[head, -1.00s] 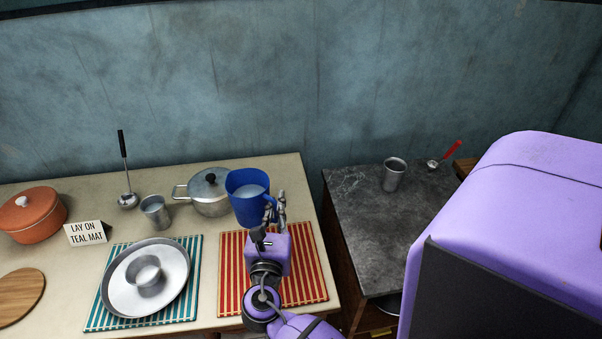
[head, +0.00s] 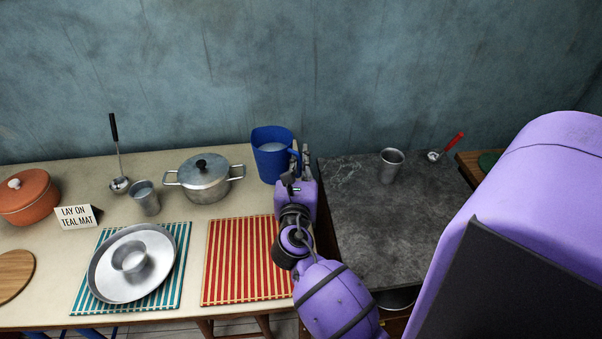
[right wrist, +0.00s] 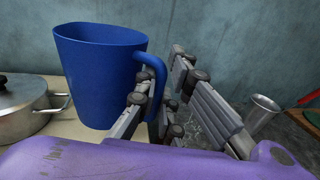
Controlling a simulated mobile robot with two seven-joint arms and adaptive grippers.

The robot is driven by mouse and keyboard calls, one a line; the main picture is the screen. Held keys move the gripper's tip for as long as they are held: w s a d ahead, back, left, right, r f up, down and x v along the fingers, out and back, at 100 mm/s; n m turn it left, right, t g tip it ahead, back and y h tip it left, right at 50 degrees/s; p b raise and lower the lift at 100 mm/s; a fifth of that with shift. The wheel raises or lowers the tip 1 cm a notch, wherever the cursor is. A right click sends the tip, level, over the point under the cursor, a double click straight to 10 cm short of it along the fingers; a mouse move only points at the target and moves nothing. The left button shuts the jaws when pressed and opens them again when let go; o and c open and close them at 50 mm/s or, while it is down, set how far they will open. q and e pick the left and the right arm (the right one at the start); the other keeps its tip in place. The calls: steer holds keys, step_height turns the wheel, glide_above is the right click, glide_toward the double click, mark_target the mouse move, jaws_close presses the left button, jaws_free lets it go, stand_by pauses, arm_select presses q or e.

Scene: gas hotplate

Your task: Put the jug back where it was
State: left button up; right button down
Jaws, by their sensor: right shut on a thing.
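The blue jug (head: 270,163) is upright at the back right of the cream table, with pale contents inside. It also shows in the right wrist view (right wrist: 98,80). My right gripper (head: 299,160) is shut on the jug's handle (right wrist: 150,62), on the jug's right side. Whether the jug's base touches the table or hangs just above it, I cannot tell. My left gripper is out of view.
A lidded metal pot (head: 204,180) stands left of the jug. The red striped mat (head: 245,262) in front is bare. The teal mat (head: 84,290) holds a metal pan (head: 105,285) with a cup. A dark counter (head: 375,235) adjoins on the right, with a metal cup (head: 390,168).

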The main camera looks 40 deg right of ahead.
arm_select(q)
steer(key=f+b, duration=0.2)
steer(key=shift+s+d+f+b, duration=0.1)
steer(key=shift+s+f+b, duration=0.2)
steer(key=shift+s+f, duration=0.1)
arm_select(e)
steer(key=w+d+f, duration=0.4)
steer(key=f, duration=0.5)
steer(key=shift+w+d+f, duration=0.2)
steer(key=shift+w+d, duration=0.05)
steer(key=shift+d, duration=0.1)
steer(key=shift+f, duration=0.15)
steer(key=c, duration=2.3)
jaws_free()
steer(key=shift+f, duration=0.15)
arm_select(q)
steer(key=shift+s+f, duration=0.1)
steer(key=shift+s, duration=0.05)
arm_select(e)
steer(key=o, duration=0.4)
steer(key=shift+s, duration=0.1)
steer(key=shift+o, duration=0.2)
